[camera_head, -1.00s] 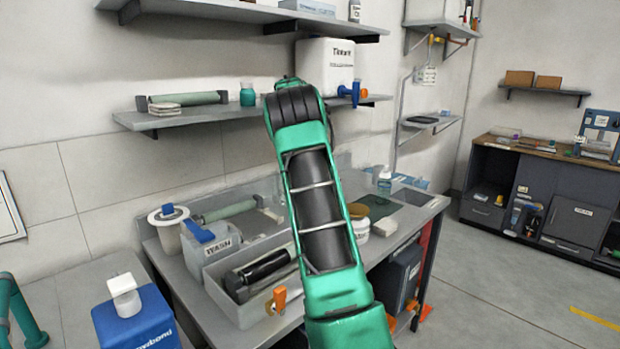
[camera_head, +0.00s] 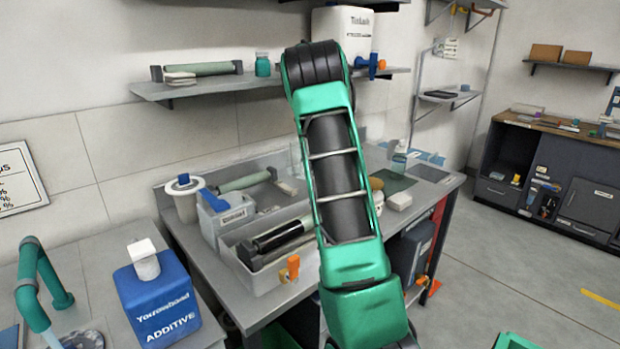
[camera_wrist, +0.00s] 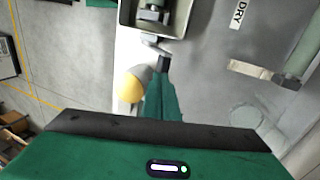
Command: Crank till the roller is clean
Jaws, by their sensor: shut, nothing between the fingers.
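The black roller (camera_head: 283,234) lies in an open grey tray (camera_head: 262,282) on the metal bench. An orange crank handle (camera_head: 292,268) stands out from the tray's near side. In the wrist view the tray end (camera_wrist: 127,14) is at the top, with a grey crank arm (camera_wrist: 152,46) below it. A rounded orange-yellow and grey knob (camera_wrist: 131,88) lies just left of my gripper (camera_wrist: 166,68). My gripper is shut and empty, its tip close to the crank arm; I cannot tell whether they touch. In the head view my green arm hides the gripper.
A grey tub (camera_head: 227,222) with a blue-handled tool and a white bucket (camera_head: 183,203) stand left of the tray. A blue additive jug (camera_head: 158,305) is on the near left counter. A shelf (camera_head: 210,87) hangs above. Open floor lies to the right.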

